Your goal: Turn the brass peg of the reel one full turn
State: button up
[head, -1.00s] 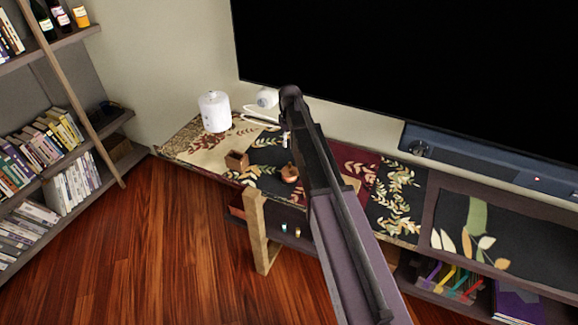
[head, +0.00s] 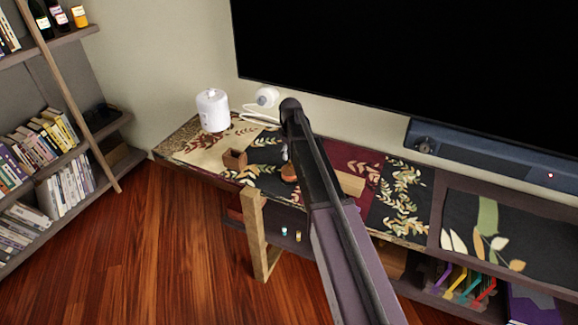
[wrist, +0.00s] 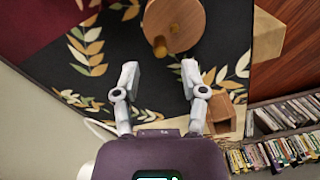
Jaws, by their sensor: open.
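The reel (wrist: 186,14) is a round wooden disc, cut off by the top edge of the wrist view. A brass peg (wrist: 159,46) stands on it near its rim, with a small hub knob nearer the middle. My gripper (wrist: 160,68) is open and empty, its two fingertips apart. In the wrist picture the peg lies just above the gap between the fingertips, and no contact shows. In the head view the reel (head: 289,172) sits on the patterned cabinet top, partly hidden by my arm, and the peg cannot be made out.
A small open wooden box (head: 234,160) stands left of the reel. A white canister (head: 213,110) and a white device with a cable (head: 267,97) are behind. The television (head: 420,80) rises over the cabinet.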

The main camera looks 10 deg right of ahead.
aim_at(290, 161)
jog(key=shift+f+b, duration=1.75)
jog(key=shift+f, duration=0.25)
grip_shut()
jog(key=shift+a, duration=0.15)
